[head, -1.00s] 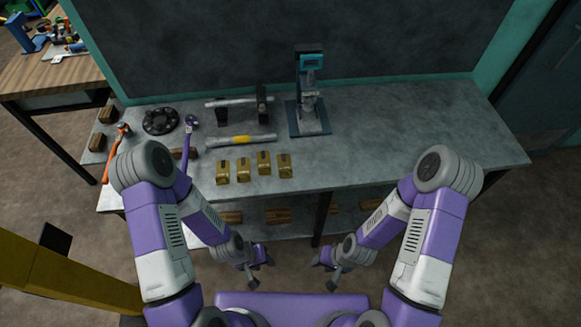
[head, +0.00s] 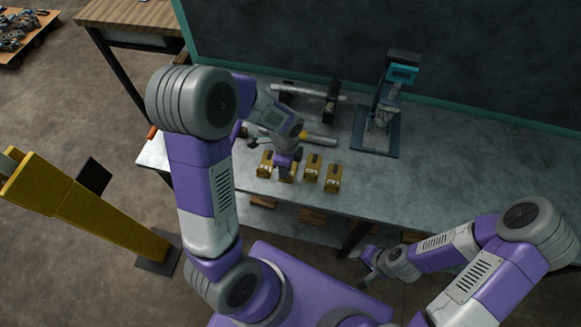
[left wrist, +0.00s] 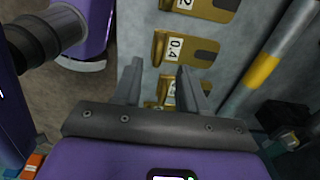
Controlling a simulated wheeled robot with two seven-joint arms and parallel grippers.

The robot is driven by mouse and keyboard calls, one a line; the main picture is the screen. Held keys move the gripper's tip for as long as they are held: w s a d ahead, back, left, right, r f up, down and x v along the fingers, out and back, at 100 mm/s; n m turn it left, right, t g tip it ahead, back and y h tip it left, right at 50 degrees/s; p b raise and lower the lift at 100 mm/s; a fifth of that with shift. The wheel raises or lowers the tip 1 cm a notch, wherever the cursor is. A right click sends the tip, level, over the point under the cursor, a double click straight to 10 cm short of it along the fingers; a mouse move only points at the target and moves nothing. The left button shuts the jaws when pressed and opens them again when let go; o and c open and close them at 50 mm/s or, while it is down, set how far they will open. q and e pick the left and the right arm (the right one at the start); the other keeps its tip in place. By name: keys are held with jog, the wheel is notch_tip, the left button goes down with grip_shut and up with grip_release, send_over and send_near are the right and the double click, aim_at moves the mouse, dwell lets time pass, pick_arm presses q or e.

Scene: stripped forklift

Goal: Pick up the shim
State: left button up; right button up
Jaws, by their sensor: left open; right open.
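Several brass shims with slots and white number labels stand in a row on the grey bench; two on the right show in the head view (head: 312,167) (head: 333,178). In the left wrist view, a shim labelled 0.4 (left wrist: 200,52) lies just beyond the fingertips, and another shim (left wrist: 165,90) shows partly between the fingers. A third shim (left wrist: 212,8) is cut off at the top, its label ending in 2. My left gripper (left wrist: 159,70) is open and empty above the row, hiding part of it in the head view. My right gripper (head: 368,265) is open and empty in front of the bench.
A bar with a yellow band (left wrist: 262,70) lies behind the shims. A stand holding another bar (head: 330,98) and a teal-topped press-like device (head: 380,120) stand farther back. The bench (head: 440,170) is clear at right. A yellow post (head: 95,215) stands at left.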

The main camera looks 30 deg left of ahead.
pick_arm(q)
jog(key=f, duration=0.3)
jog(key=f+b, duration=0.1)
jog(key=f, duration=0.1)
jog(key=shift+s+a+f, duration=0.1)
jog(key=shift+s+f, duration=0.1)
jog(key=shift+f, duration=0.2)
grip_shut()
